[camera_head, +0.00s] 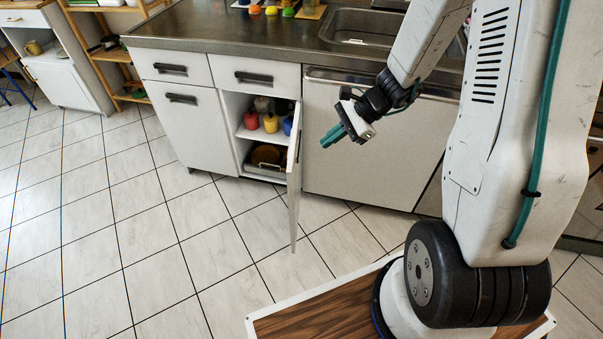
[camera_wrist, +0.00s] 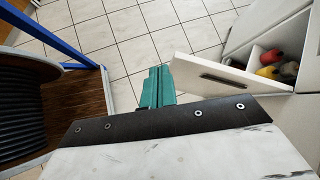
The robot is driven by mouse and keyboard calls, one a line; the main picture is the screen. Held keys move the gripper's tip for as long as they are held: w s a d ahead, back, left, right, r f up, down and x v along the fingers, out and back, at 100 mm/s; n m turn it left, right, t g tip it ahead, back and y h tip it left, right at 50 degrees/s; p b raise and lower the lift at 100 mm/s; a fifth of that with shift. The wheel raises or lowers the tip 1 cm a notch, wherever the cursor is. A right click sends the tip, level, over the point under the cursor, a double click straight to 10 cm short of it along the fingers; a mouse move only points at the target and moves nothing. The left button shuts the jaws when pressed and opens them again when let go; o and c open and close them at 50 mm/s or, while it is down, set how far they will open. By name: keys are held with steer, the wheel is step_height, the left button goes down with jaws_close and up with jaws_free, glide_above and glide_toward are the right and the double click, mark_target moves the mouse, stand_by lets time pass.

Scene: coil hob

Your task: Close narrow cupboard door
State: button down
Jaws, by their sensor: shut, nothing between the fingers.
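The narrow cupboard door (camera_head: 294,185) stands wide open, hinged at its right side and seen nearly edge-on in the head view. In the wrist view the door (camera_wrist: 232,98) shows its white face and dark bar handle (camera_wrist: 223,81). The cupboard (camera_head: 246,133) behind it is open, with its shelves visible. My gripper (camera_head: 333,136) has teal fingers, shut and empty, to the right of the door in the head view. In the wrist view the gripper (camera_wrist: 156,84) is close to the door's left end; I cannot tell whether they touch.
Red, yellow and blue items (camera_head: 270,122) stand on the cupboard's upper shelf, and dishes (camera_head: 266,155) lie below. A closed white cupboard door (camera_head: 195,132) is to the left, and a plain white front panel (camera_head: 366,140) to the right. The tiled floor (camera_head: 150,240) before the cupboards is clear.

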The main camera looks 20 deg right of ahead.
mark_target(293, 158)
steer(key=w+d+f+m+t, duration=0.15)
steer(key=d+f+m, duration=0.35)
steer(key=f, duration=0.6)
steer(key=a+r+x, duration=0.2)
steer(key=x, duration=1.1)
steer(key=shift+w+m, duration=0.3)
steer(key=shift+m, duration=0.1)
